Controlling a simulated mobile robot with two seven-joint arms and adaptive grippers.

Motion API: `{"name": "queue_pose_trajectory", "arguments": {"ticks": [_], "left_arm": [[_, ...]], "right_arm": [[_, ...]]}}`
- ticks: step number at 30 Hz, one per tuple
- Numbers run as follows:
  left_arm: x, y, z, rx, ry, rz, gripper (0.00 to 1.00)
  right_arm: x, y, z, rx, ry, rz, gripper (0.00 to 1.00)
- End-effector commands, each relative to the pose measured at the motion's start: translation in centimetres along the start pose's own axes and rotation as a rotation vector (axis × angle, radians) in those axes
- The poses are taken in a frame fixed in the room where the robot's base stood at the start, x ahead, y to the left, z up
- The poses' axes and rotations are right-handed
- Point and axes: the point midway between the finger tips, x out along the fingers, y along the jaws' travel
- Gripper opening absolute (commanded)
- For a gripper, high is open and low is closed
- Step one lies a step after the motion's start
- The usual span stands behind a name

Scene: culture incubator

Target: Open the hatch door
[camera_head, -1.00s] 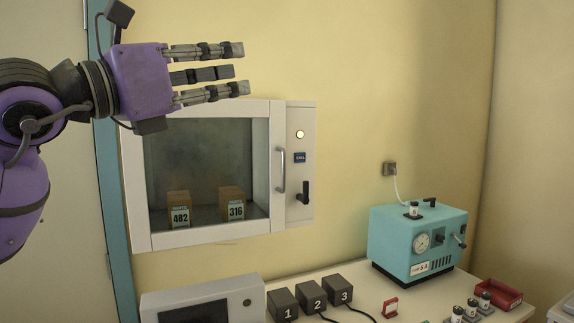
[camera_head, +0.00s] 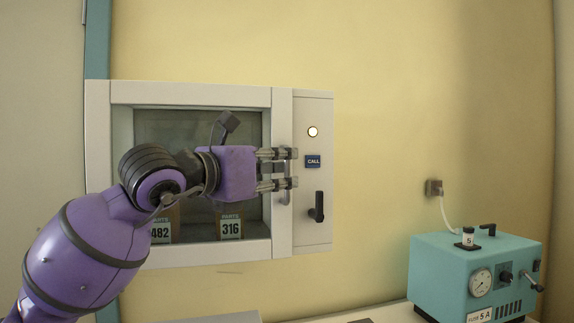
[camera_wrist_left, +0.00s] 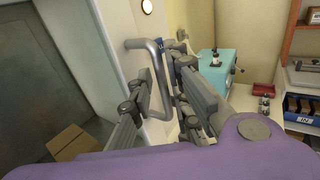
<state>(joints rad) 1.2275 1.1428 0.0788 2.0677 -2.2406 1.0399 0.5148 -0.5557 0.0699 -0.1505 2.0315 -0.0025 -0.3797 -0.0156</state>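The hatch door (camera_head: 190,95) is a white-framed glass door on the wall, and it looks shut. Its vertical grey bar handle (camera_head: 286,190) is on the door's right side, partly hidden by my fingers. My left gripper (camera_head: 290,170) is in front of the handle with its fingers pointing right. In the left wrist view the handle (camera_wrist_left: 158,75) stands between the spread fingers of my left gripper (camera_wrist_left: 155,95). The fingers are apart, and I cannot see them clamped on the bar. My right gripper is not in view.
Boxes marked 482 (camera_head: 161,232) and 316 (camera_head: 231,228) stand behind the glass. A teal machine (camera_head: 470,275) stands at lower right.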

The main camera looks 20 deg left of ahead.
Motion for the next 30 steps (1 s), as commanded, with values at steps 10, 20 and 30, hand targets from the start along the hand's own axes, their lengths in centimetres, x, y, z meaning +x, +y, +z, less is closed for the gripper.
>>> {"name": "queue_pose_trajectory", "arguments": {"ticks": [10,20,30], "left_arm": [[1.9,0.0,-0.1,0.001,0.0,0.0,0.17],[1.9,0.0,-0.1,0.001,0.001,0.0,0.0],[1.9,-0.1,-0.1,0.001,0.001,-0.003,0.0]], "right_arm": [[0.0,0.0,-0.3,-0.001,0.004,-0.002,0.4],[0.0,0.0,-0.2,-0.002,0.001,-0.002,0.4],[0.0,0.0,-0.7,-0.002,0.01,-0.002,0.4]]}}
